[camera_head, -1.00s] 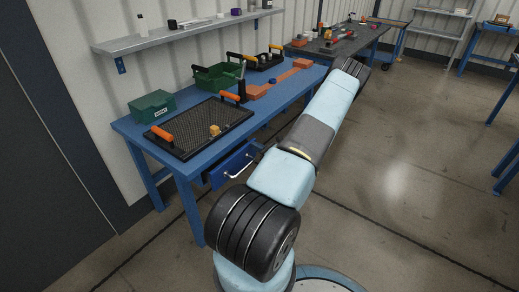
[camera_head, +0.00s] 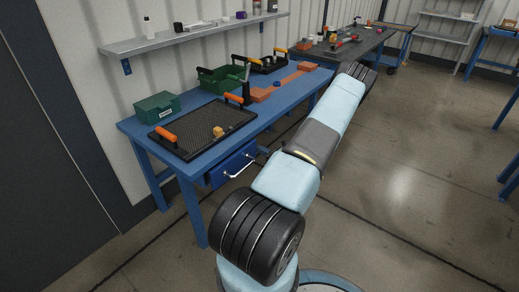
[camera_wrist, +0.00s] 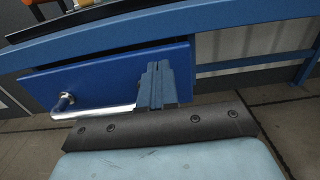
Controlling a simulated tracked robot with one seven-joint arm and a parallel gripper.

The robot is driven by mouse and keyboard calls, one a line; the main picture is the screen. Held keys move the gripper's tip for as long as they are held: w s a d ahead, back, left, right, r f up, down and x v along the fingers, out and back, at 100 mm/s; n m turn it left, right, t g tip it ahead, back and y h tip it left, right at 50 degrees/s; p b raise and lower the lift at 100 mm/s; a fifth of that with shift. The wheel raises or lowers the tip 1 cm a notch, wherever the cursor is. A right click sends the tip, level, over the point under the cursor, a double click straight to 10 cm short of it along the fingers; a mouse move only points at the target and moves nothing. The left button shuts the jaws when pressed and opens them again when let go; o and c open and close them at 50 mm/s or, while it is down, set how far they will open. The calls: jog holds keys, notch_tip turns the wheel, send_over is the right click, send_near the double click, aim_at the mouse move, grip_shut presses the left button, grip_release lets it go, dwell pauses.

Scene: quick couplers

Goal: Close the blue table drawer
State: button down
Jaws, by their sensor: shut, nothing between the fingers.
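The blue drawer (camera_head: 232,163) sits under the front edge of the blue table (camera_head: 206,160) in the head view, with a light metal bar handle (camera_head: 238,167). In the wrist view the drawer front (camera_wrist: 100,78) fills the left and middle, just below the table edge. Its handle (camera_wrist: 105,111) runs along the lower part. My gripper (camera_wrist: 157,68) is shut and empty, with its fingertips in front of the right part of the drawer front, by the handle's right end. I cannot tell if they touch. How far out the drawer stands is unclear.
On the table are a black mesh tray (camera_head: 204,132) with orange handles, a green box (camera_head: 158,107) and a green open crate (camera_head: 219,79). A wall shelf (camera_head: 195,33) hangs above. A second, dark-topped table (camera_head: 357,42) stands behind. The floor to the right is free.

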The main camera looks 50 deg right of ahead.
aim_at(244, 168)
jog(key=s, duration=1)
jog(key=shift+d, duration=0.35)
jog(key=c, duration=1.8)
grip_release()
jog(key=shift+s, duration=0.25)
jog(key=shift+o, duration=0.8)
jog(key=shift+s, duration=0.1)
jog(key=shift+o, duration=0.8)
jog(key=shift+a+f+n, duration=0.1)
jog(key=shift+a+n, duration=0.1)
jog(key=shift+n, duration=0.5)
jog(key=o, duration=0.4)
jog(key=n, duration=0.2)
jog(key=a+n+y, duration=0.1)
jog(key=n, duration=0.1)
jog(key=a+n+g+y, duration=0.1)
jog(key=n, duration=0.1)
jog(key=shift+f, duration=0.35)
jog(key=w+a+f+n+g+y, duration=0.1)
jog(key=w+a+n, duration=0.2)
jog(key=n, duration=0.1)
jog(key=w+a+f+n+g+y, duration=0.1)
jog(key=w+a+n, duration=0.2)
jog(key=w+n, duration=0.1)
jog(key=w+a+f+n+y, duration=0.2)
jog(key=w+a+n, duration=0.1)
jog(key=n, duration=0.3)
jog(key=shift+w+a+g, duration=0.3)
jog(key=shift+w+g, duration=0.1)
jog(key=shift+w, duration=0.25)
